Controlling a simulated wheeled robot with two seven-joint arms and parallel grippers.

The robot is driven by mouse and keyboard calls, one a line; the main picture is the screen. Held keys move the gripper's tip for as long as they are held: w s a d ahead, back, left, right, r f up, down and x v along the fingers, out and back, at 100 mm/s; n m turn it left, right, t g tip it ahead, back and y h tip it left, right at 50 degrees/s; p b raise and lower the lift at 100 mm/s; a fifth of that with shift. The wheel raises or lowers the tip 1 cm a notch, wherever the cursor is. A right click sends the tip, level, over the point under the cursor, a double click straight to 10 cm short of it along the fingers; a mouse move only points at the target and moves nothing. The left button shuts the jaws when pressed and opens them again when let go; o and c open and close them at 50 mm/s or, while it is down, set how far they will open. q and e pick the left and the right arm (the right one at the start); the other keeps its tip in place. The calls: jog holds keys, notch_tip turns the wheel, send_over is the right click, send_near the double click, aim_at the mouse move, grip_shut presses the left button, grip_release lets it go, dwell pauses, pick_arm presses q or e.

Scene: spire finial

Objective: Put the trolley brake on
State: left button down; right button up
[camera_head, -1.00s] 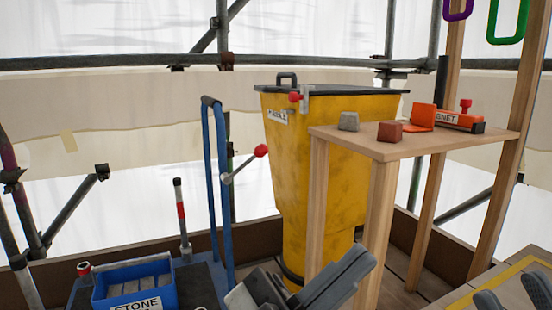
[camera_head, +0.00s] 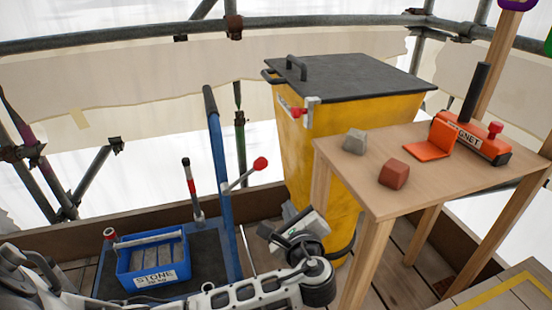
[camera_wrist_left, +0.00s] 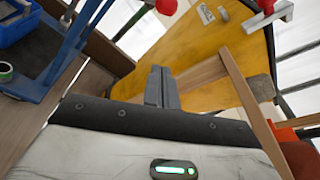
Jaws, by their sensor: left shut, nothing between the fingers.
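The trolley has a dark deck (camera_head: 208,262) and a tall blue handle (camera_head: 222,180) at left of centre in the head view. A grey lever with a red knob (camera_head: 260,163) sticks out from the handle to the right and upward; the knob also shows at the top edge of the left wrist view (camera_wrist_left: 166,6). I cannot tell for certain that this lever is the brake. My left gripper (camera_head: 290,212) is below and right of the knob, in front of the yellow bin, apart from the lever. Its fingers (camera_wrist_left: 160,85) are shut and empty. My right gripper is out of view.
A yellow bin (camera_head: 320,150) is behind my gripper.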

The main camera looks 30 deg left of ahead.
aim_at(245, 176)
pick_arm(q)
jog(key=shift+s, duration=0.1)
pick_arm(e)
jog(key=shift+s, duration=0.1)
